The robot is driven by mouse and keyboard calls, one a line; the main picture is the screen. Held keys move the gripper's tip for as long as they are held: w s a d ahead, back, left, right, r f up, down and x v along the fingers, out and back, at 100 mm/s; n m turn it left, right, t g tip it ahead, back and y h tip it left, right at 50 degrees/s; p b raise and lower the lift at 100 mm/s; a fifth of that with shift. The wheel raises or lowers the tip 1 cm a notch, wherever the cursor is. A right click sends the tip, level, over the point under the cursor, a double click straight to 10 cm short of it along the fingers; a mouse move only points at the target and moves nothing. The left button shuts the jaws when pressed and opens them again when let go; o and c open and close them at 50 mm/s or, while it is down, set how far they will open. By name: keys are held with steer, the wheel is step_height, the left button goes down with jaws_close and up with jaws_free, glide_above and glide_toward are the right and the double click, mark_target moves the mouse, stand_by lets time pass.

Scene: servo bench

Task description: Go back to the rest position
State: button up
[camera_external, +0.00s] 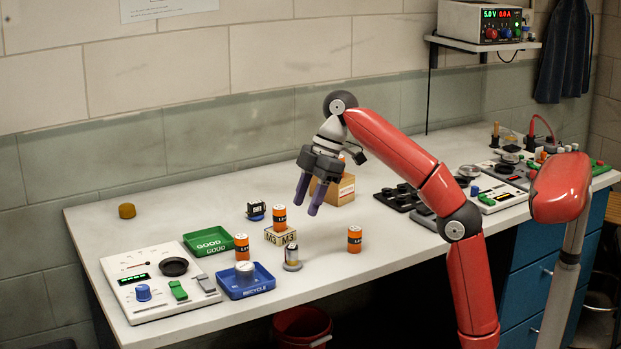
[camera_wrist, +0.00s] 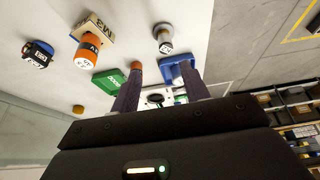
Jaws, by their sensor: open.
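My gripper (camera_external: 309,194) hangs above the white bench, its two purple fingers apart with nothing between them. In the wrist view my gripper (camera_wrist: 160,95) also shows open, its fingers pointing away over the bench. An orange battery (camera_external: 280,217) stands on the M3 block (camera_external: 281,236), just left of and below the fingers. Another orange battery (camera_external: 354,239) stands on the bench to the right. A third orange battery (camera_external: 242,247) stands by the green GOOD tray (camera_external: 209,242). My arm reaches in from the right.
A blue RECYCLE tray (camera_external: 246,284) holds a pale round item. A small metal cylinder (camera_external: 291,255), a servo-like black and blue piece (camera_external: 256,210) and a tan knob (camera_external: 127,210) stand on the bench (camera_external: 150,228). A tester panel (camera_external: 160,280) lies at left. A cardboard box (camera_external: 340,190) is behind my gripper.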

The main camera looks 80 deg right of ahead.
stand_by(0.3)
steer(key=s+a+f+m+t+y, duration=0.1)
steer(key=s+a+f+y, duration=0.1)
steer(key=s+a+f, duration=0.35)
steer(key=s+a+f+m+t+y, duration=0.1)
steer(key=s+a+f, duration=0.2)
steer(key=a+f, duration=0.6)
steer(key=s+d+f+m+h, duration=0.6)
steer(key=s+d+f, duration=0.6)
steer(key=f, duration=0.2)
steer(key=shift+f+m, duration=0.25)
steer(key=shift+m, duration=0.25)
